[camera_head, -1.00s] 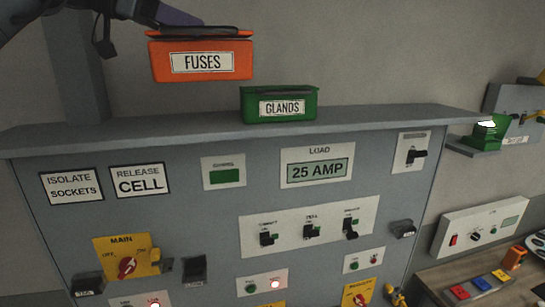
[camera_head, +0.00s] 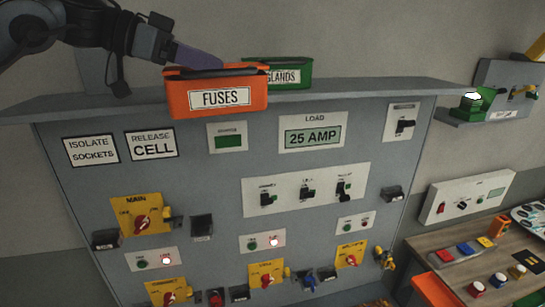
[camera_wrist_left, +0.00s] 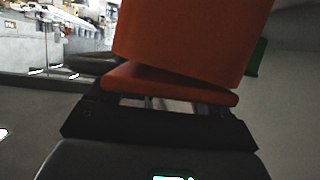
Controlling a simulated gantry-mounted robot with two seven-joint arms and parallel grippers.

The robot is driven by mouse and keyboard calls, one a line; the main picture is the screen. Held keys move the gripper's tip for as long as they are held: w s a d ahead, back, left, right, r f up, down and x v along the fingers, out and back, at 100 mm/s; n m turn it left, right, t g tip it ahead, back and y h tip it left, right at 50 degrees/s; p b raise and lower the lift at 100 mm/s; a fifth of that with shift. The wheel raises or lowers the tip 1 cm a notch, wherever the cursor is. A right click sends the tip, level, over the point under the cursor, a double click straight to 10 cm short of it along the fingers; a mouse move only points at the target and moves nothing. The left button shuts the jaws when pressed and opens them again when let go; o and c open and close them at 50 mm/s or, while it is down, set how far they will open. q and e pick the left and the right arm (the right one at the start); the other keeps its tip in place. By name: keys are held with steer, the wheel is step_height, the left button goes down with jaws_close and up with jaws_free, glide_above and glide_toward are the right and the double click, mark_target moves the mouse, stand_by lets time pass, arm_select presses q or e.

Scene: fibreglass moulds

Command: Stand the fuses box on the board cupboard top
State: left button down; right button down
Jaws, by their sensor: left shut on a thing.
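The orange fuses box (camera_head: 219,98) is upright in the head view, its FUSES label facing me. It overlaps the front edge of the board cupboard top (camera_head: 370,89) in the picture. I cannot tell whether it touches the top. My left gripper (camera_head: 208,66) comes in from the left and is shut on the box at its upper rim. In the left wrist view the orange box (camera_wrist_left: 190,40) fills the upper middle, and the fingertips are hidden. My right gripper is not in view.
A green glands box (camera_head: 292,76) stands on the cupboard top, partly hidden behind the fuses box. The top is clear to its right. Switches and labels cover the cupboard front. A side shelf holds a green box (camera_head: 470,108). A workbench (camera_head: 455,265) with small objects is at lower right.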

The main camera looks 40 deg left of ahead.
arm_select(q)
steer(key=d+f+n+y, duration=0.2)
steer(key=d+f, duration=0.5)
steer(key=f, duration=1.4)
steer(key=s+d+f+n+t+y, duration=0.1)
steer(key=d+f, duration=0.7)
steer(key=f, duration=1.4)
steer(key=d+f+n+t+y, duration=0.1)
steer(key=d+f+n+y, duration=0.2)
steer(key=f, duration=1.9)
steer(key=d+y, duration=0.1)
steer(key=d, duration=0.3)
steer(key=shift+s+d, duration=0.35)
steer(key=shift+d, duration=0.05)
steer(key=shift+a, duration=0.1)
steer(key=shift+f, duration=0.1)
